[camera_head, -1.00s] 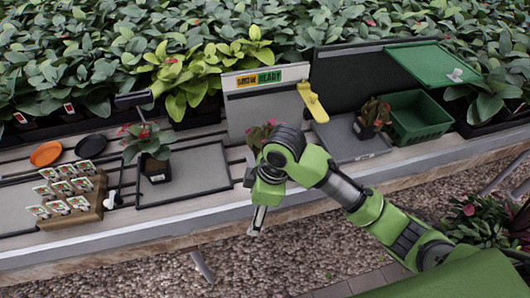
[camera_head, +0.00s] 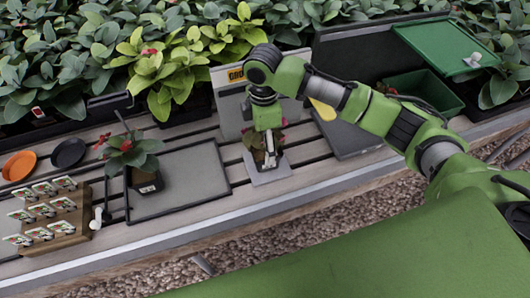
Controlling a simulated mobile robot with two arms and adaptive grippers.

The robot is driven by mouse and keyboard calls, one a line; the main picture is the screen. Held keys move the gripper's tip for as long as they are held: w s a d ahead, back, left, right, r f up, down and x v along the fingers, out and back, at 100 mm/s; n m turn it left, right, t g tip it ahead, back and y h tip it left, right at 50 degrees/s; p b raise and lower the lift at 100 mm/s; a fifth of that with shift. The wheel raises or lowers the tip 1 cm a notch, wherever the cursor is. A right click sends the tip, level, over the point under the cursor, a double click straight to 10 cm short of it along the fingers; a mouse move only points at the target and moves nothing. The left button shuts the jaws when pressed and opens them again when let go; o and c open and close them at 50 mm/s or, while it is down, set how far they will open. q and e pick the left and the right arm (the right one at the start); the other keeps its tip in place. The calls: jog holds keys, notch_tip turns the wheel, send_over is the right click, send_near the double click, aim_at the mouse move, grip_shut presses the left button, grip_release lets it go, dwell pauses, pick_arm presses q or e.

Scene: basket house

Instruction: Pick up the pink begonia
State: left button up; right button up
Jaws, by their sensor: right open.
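The pink begonia (camera_head: 258,155) is a small plant with pink blooms and dark leaves. It stands on a light grey pad (camera_head: 284,173) near the middle of the bench. My right gripper (camera_head: 269,160) points down over it, open, with its fingers at the plant. The gripper covers much of the plant, so I cannot tell whether the fingers touch it. My left gripper is not in view.
A potted red-flowered plant (camera_head: 145,180) stands on a dark-rimmed tray (camera_head: 196,183) to the left. Further left are a block of plant labels (camera_head: 72,222), an orange dish (camera_head: 19,165) and a black dish (camera_head: 68,153). A green crate (camera_head: 410,83) is at the right.

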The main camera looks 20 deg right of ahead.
notch_tip(320, 180, down, 3)
jog(key=shift+s+d+f, duration=0.1)
jog(key=shift+s, duration=0.05)
notch_tip(320, 180, down, 3)
jog(key=shift+d+r+p, duration=0.1)
jog(key=shift+r+p, duration=0.1)
jog(key=shift+p, duration=0.2)
jog(key=shift+f, duration=0.45)
jog(key=c, duration=1.4)
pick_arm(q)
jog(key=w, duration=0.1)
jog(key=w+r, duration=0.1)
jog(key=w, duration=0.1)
pick_arm(e)
jog(key=shift+c, duration=0.2)
